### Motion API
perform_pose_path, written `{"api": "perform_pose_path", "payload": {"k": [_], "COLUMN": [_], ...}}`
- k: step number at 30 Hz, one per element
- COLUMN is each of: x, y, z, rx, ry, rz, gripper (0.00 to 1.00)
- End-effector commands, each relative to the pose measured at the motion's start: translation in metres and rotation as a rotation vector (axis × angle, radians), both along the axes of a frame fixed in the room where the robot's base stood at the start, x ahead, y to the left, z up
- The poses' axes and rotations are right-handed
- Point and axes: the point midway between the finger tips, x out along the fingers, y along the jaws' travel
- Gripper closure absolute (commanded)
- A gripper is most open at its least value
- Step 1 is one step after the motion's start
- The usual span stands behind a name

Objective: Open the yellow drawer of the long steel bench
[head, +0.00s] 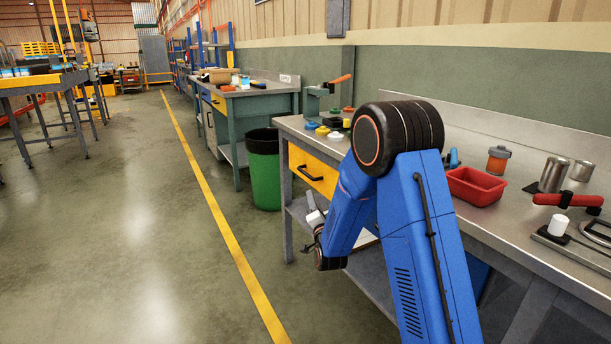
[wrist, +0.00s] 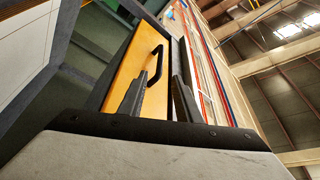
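The long steel bench (head: 440,135) runs along the right side of the head view. Its yellow drawer (head: 325,181) sits under the worktop at the far end and looks shut, with a dark bar handle (head: 310,174) on its front. In the wrist view the yellow drawer front (wrist: 130,66) and its black handle (wrist: 158,64) lie ahead of the fingers. My gripper (wrist: 160,76) is open and empty, its two fingers apart. The handle shows between and beyond the fingertips; I cannot tell the exact distance. In the head view my gripper (head: 317,228) is partly hidden by my arm, below the drawer.
A green bin (head: 263,170) stands on the floor just beyond the bench. A red tray (head: 474,186), an orange jar (head: 498,159) and metal cylinders (head: 553,174) stand on the worktop. The floor left of the bench is clear, with a yellow line (head: 215,205).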

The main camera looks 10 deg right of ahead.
Motion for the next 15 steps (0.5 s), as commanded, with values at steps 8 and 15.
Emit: {"api": "perform_pose_path", "payload": {"k": [8, 15], "x": [0.02, 0.06], "y": [0.0, -0.001], "z": [0.003, 0.011], "rx": [0.005, 0.004], "ry": [-0.009, -0.008], "rz": [0.0, 0.0], "gripper": [0.69, 0.69]}}
